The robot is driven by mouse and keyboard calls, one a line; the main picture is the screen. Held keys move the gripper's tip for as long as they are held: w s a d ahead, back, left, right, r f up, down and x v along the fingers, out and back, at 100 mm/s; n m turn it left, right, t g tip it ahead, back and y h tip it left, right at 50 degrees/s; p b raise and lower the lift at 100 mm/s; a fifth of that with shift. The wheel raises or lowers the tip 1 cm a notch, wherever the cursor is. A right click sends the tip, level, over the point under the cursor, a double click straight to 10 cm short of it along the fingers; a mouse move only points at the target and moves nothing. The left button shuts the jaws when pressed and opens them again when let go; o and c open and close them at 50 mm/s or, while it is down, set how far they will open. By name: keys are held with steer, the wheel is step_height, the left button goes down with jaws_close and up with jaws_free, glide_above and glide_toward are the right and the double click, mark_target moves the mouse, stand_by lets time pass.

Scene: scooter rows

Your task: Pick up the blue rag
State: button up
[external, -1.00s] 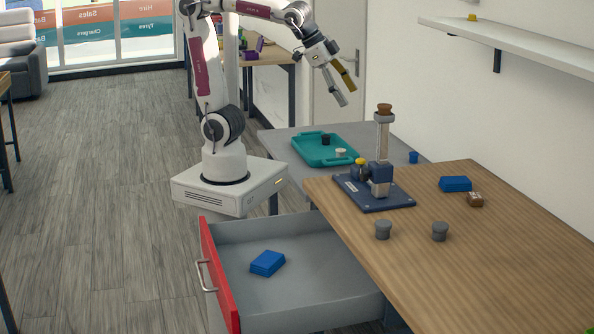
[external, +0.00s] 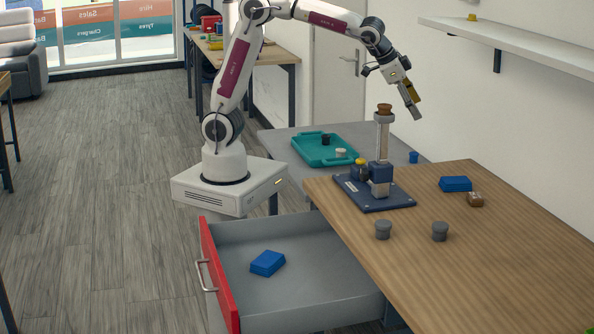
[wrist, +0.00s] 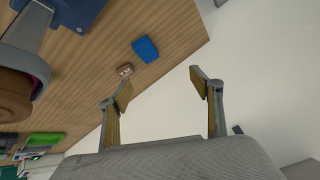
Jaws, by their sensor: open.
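A blue folded rag-like block (external: 455,184) lies on the wooden table near its back edge. It also shows in the wrist view (wrist: 145,49), beyond my fingers and up and left of the space between them. A second, similar blue block (external: 267,263) lies in the open drawer. I cannot tell from the pictures which one is the rag. My gripper (external: 415,104) is high above the table's far side, up and left of the blue block on the table. In the wrist view my gripper (wrist: 163,90) is open, with nothing between its fingers.
A small brown block (external: 475,200) sits close beside the blue block on the table. A dark blue stand with a post (external: 382,150) rises at left. A shelf (external: 520,45) is on the wall. The red-fronted drawer (external: 218,275) is open.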

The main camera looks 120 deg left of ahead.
steer(key=w+a+f+n, duration=0.1)
steer(key=w+a+f, duration=0.1)
steer(key=w+f, duration=0.4)
steer(key=n+g+h, duration=0.1)
steer(key=n+h, duration=0.1)
steer(key=n, duration=0.1)
glide_toward(444, 180)
steer(key=shift+x, duration=0.9)
steer(key=shift+f, duration=0.1)
steer(key=shift+x, duration=1.2)
steer(key=shift+a+f, duration=0.1)
steer(key=shift+m, duration=0.3)
steer(key=shift+x, duration=2.5)
steer(key=shift+w+a, duration=0.1)
steer(key=shift+c, duration=0.5)
steer(key=c, duration=1)
